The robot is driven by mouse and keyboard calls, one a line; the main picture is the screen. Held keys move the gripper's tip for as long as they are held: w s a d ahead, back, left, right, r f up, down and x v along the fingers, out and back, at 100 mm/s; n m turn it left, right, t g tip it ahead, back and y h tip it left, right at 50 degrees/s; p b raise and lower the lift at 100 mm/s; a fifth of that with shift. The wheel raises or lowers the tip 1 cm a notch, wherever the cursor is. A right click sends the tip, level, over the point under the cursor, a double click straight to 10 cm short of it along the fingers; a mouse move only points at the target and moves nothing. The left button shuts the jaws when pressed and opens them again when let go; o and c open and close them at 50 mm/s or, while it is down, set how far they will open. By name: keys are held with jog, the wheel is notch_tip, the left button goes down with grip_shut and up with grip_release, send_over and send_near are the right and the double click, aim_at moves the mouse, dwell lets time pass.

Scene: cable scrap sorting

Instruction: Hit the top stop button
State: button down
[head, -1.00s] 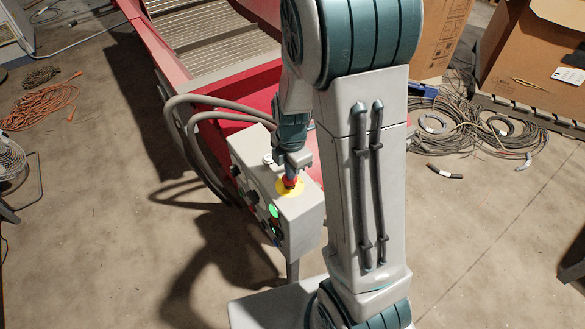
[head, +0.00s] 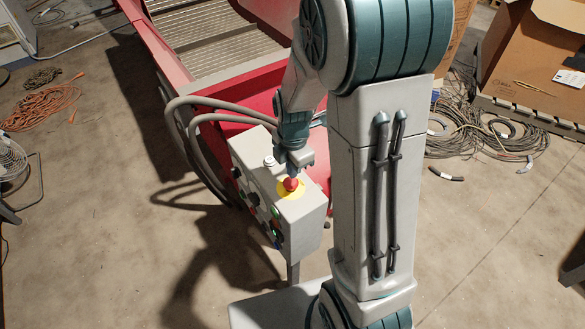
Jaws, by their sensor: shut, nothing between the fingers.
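The red stop button (head: 290,185) sits on a yellow disc (head: 285,194) on top of the grey control box (head: 300,213). My gripper (head: 294,173) is shut and empty, pointing down just above the button. The red cap shows below the fingertips, and I cannot tell whether a small gap separates them. The front panel of the box carries several smaller buttons and lamps (head: 275,212), seen at a steep angle.
Grey hoses (head: 185,110) curve from the box to the red conveyor machine (head: 240,95) behind it. Cable coils (head: 490,130) and a cardboard box (head: 535,65) lie at right. An orange cord (head: 40,107) and a fan (head: 12,165) are at left.

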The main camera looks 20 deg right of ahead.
aim_at(293, 182)
notch_tip(293, 182, up, 11)
dwell(0.8)
jog(key=s+r+m+t, duration=0.1)
jog(key=s+r+m, duration=0.1)
jog(key=s+m, duration=0.5)
jog(key=s+r+m+t, duration=0.1)
jog(key=s+r+m, duration=0.2)
jog(key=m, duration=1.1)
jog(key=s, duration=0.3)
jog(key=shift+s+d+m+t, duration=0.15)
jog(key=shift+s+m+t, duration=0.15)
jog(key=shift+s+m, duration=0.1)
jog(key=shift+r, duration=0.1)
